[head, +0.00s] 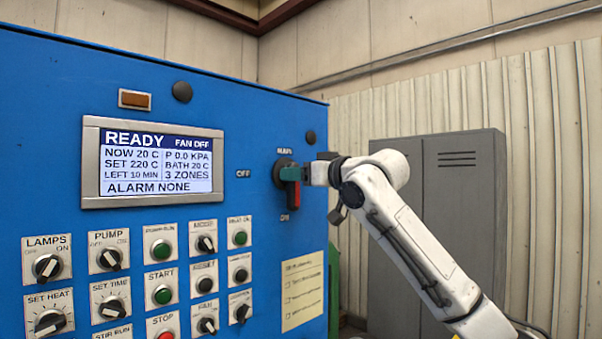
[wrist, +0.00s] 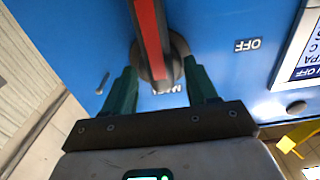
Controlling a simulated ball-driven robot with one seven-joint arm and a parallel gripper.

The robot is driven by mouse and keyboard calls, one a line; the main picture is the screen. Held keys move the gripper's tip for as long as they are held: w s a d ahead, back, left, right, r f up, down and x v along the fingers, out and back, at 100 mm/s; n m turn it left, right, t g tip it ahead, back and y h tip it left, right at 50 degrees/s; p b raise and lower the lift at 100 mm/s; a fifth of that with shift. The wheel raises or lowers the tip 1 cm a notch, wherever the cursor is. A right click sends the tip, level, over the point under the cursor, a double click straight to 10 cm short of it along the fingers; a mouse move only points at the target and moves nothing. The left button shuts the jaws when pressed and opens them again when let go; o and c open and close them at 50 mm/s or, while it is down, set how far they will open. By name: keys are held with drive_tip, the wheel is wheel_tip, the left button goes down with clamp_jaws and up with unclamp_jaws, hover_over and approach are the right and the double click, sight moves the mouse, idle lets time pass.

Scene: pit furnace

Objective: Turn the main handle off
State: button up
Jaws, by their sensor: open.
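The main handle is a red bar with dark sides on a round dark base, on the blue panel. In the head view the main handle (head: 294,196) points down to the ON label, with the OFF label (head: 243,174) to its left. My gripper (head: 291,174) is at the top part of the handle and hides some of it. In the wrist view, turned upside down, the main handle (wrist: 150,38) runs upward between the two green fingers of my gripper (wrist: 162,78). The fingers are apart, one on each side of the base, with gaps visible.
The display (head: 152,162) reads READY and FAN OFF. Below it are several knobs and push buttons, close together. A paper note (head: 303,290) is below the handle. A grey cabinet (head: 462,205) stands behind my arm at the right.

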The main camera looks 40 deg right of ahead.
clamp_jaws()
idle(0.5)
